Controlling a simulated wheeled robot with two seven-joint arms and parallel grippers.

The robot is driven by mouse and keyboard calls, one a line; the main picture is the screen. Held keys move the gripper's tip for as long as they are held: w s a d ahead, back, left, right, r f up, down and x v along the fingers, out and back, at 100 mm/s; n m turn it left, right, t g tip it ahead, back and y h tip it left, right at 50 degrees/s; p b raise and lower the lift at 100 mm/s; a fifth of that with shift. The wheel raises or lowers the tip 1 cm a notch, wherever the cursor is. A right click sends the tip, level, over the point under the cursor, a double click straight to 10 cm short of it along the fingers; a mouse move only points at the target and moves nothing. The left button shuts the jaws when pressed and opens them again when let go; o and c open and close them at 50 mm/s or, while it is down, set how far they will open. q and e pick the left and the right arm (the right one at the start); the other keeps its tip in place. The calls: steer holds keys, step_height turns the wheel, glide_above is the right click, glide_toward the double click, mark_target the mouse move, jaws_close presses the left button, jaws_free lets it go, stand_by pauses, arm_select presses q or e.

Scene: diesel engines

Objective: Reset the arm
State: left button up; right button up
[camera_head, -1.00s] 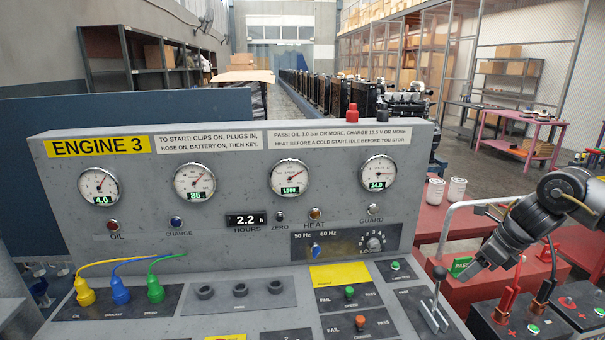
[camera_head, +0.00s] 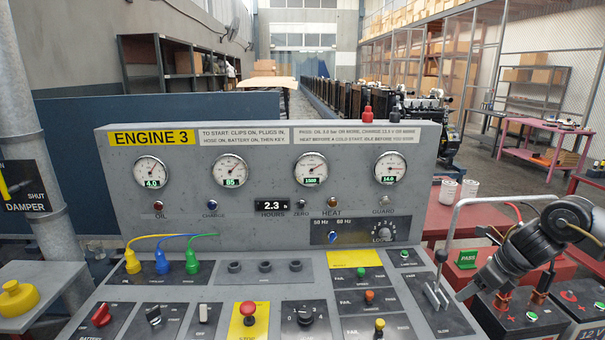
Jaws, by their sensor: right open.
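My right gripper (camera_head: 466,293) comes in from the right edge, angled down and left. Its jaws are open, seen from the side, with nothing visible between them. It is just right of the console's metal lever (camera_head: 436,292) and in front of the green PASS block (camera_head: 467,259). Whether it touches anything cannot be told. My right arm (camera_head: 545,235) passes in front of the battery area. My left gripper is not in view.
The grey ENGINE 3 console (camera_head: 240,270) fills the front, with gauges, knobs and coloured plugs. Two batteries (camera_head: 570,300) with clips and cables stand at the lower right. A bent grey pipe (camera_head: 490,199) rises beside the console.

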steer(key=a+f+m, duration=0.1)
steer(key=a+f, duration=0.2)
steer(key=a, duration=0.3)
steer(key=s+a+f+m+t+y, duration=0.1)
steer(key=a+f, duration=0.3)
steer(key=a, duration=0.2)
steer(key=a+f+m+y, duration=0.1)
steer(key=a+f, duration=0.3)
steer(key=a, duration=0.3)
steer(key=shift+s+f+m+t, duration=0.1)
steer(key=shift+s+m+t, duration=0.05)
steer(key=shift+m+t, duration=0.2)
steer(key=s+a+f+m+t+y, duration=0.1)
steer(key=s+a+f+m+t, duration=0.25)
steer(key=s+a+m, duration=0.65)
steer(key=s+d+f+m+g+h, duration=0.35)
steer(key=s+d+m, duration=0.35)
steer(key=s+m, duration=0.6)
steer(key=s+d+f+m+g+h, duration=0.25)
steer(key=s+d+f+m, duration=0.3)
steer(key=s+m, duration=0.75)
step_height(320, 180, down, 28)
steer(key=s+d+b, duration=0.1)
steer(key=b, duration=0.1)
steer(key=s+d+f+g, duration=0.2)
steer(key=s+f, duration=1.3)
steer(key=s, duration=0.1)
steer(key=shift+d+f+m+h, duration=0.25)
steer(key=shift+d+m+h, duration=0.1)
steer(key=shift+d+h, duration=0.05)
